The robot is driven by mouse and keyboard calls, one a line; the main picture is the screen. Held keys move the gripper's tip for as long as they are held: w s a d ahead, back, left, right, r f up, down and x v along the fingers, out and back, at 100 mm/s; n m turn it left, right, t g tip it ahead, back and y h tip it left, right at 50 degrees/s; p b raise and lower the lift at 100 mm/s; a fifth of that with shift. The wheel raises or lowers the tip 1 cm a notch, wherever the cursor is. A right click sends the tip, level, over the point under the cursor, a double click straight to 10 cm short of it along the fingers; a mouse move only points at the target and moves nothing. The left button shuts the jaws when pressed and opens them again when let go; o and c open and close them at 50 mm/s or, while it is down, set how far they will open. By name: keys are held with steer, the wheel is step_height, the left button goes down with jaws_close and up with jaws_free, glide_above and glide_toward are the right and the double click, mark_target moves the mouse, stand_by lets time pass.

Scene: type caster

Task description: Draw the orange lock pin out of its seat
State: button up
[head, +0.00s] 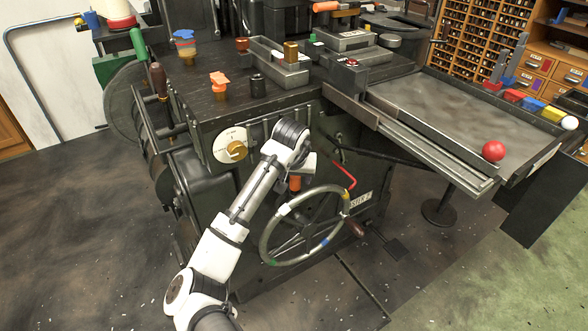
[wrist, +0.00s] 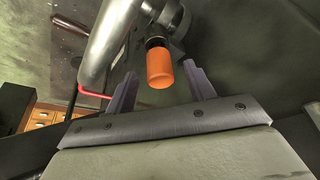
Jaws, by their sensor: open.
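The orange lock pin (wrist: 160,68) shows in the wrist view as an orange cylinder on a dark collar, next to a thick grey metal rim. In the head view a small part of the orange pin (head: 295,184) shows just below my gripper (head: 304,170), beside the handwheel. In the wrist view my gripper (wrist: 158,78) is open. Its left finger is to the left of the pin and its right finger to the right, with a gap on each side. The pin's seated inner end is hidden.
The silver handwheel (head: 268,232) is close below my wrist. A red crank-shaped rod (head: 344,174) juts out to its right. The dark machine (head: 205,185) stands behind, with a brass-knobbed dial (head: 236,150) to the left. Open floor (head: 75,235) lies at the left.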

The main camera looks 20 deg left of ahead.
steer(key=shift+w+f, duration=0.3)
steer(key=shift+f, duration=0.35)
steer(key=shift+c, duration=0.4)
jaws_close()
